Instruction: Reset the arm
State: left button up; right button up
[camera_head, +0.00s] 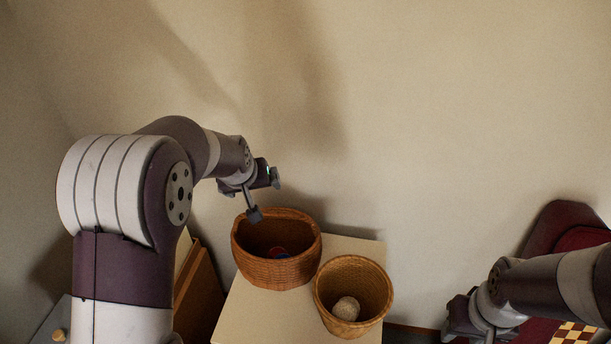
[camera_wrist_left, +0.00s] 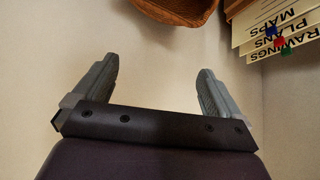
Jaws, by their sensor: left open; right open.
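My left arm comes in from the left and reaches toward the back wall. Its gripper (camera_head: 265,197) hangs above the rear rim of the larger woven basket, apart from it. The left wrist view shows the same gripper (camera_wrist_left: 155,70) with its two grey fingers wide apart and nothing between them. My right gripper (camera_head: 466,318) is low at the right, with no object seen in it; its fingers are partly cut off by the lower edge.
A smaller basket (camera_head: 326,296) holds a pale ball (camera_head: 346,308). Both stand on a light tabletop (camera_head: 243,312). A dark red chair (camera_head: 550,222) and checkered board (camera_head: 572,333) are at right. Labelled folders (camera_wrist_left: 282,28) show upper right.

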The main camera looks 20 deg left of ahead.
pick_arm(q)
jog(key=s+d+f+m+g+b, duration=0.2)
jog(key=s+d+f+b, duration=0.2)
jog(key=s, duration=0.6)
jog(key=s+d+f+m+g+h+b, duration=0.1)
jog(key=s+d+f+m+g+b, duration=0.2)
jog(key=s+f, duration=0.6)
jog(key=shift+s+d+f+b, duration=0.2)
jog(key=shift+s+d+b, duration=0.25)
jog(key=shift+d+b, duration=0.2)
jog(key=shift+s+d, duration=0.1)
